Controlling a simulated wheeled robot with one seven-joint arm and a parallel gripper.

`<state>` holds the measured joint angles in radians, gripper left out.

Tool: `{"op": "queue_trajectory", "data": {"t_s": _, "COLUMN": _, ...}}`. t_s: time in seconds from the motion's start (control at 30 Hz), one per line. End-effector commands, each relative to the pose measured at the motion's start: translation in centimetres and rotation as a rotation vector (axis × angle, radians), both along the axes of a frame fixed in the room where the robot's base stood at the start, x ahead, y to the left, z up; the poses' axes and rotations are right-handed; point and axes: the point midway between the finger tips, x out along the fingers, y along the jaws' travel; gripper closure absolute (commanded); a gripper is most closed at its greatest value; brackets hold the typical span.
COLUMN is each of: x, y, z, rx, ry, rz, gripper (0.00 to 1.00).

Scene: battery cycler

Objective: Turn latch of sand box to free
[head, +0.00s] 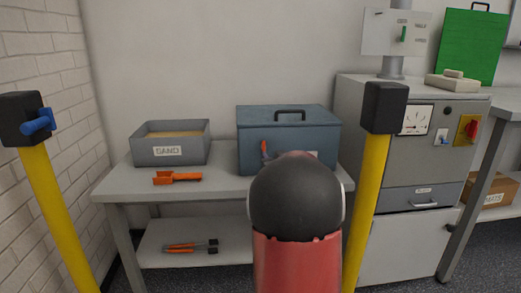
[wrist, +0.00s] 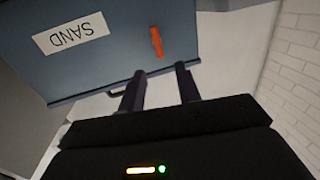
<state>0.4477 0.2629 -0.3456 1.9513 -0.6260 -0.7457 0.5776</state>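The sand box (head: 250,125) is a closed blue-grey box with a dark lid handle (head: 289,112), standing on the grey table. It also shows upside down in the wrist view (wrist: 100,65), with its white SAND label (wrist: 70,33). Its orange latch (head: 264,148) is on the front face, and in the wrist view the latch (wrist: 156,42) stands close to upright, slightly tilted. My gripper (wrist: 160,84) is open, its two dark fingers apart with nothing between them. The latch lies just beyond the fingertips, apart from them. My arm hides the gripper and part of the box front in the head view.
Yellow posts with black tops (head: 384,107) stand left and right. A grey cabinet (head: 430,160) is at right.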

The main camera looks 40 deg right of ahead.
Motion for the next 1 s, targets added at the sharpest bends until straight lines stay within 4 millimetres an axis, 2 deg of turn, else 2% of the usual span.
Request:
{"op": "queue_trajectory", "data": {"t_s": 0.17, "x": 1.1, "y": -1.1, "z": -0.3, "rx": -0.011, "ry": -0.019, "rz": 0.021, "gripper": 0.67}}
{"op": "queue_trajectory", "data": {"t_s": 0.4, "x": 4.7, "y": -2.4, "z": -0.3, "rx": -0.013, "ry": -0.019, "rz": 0.021, "gripper": 0.67}}
{"op": "queue_trajectory", "data": {"t_s": 0.6, "x": 6.9, "y": -3.2, "z": -0.3, "rx": -0.012, "ry": -0.019, "rz": 0.020, "gripper": 0.67}}
{"op": "queue_trajectory", "data": {"t_s": 0.97, "x": 7.5, "y": -3.4, "z": -0.3, "rx": -0.012, "ry": -0.020, "rz": 0.020, "gripper": 0.67}}
{"op": "queue_trajectory", "data": {"t_s": 1.0, "x": 7.5, "y": -3.4, "z": -0.3, "rx": -0.012, "ry": -0.020, "rz": 0.020, "gripper": 0.71}}
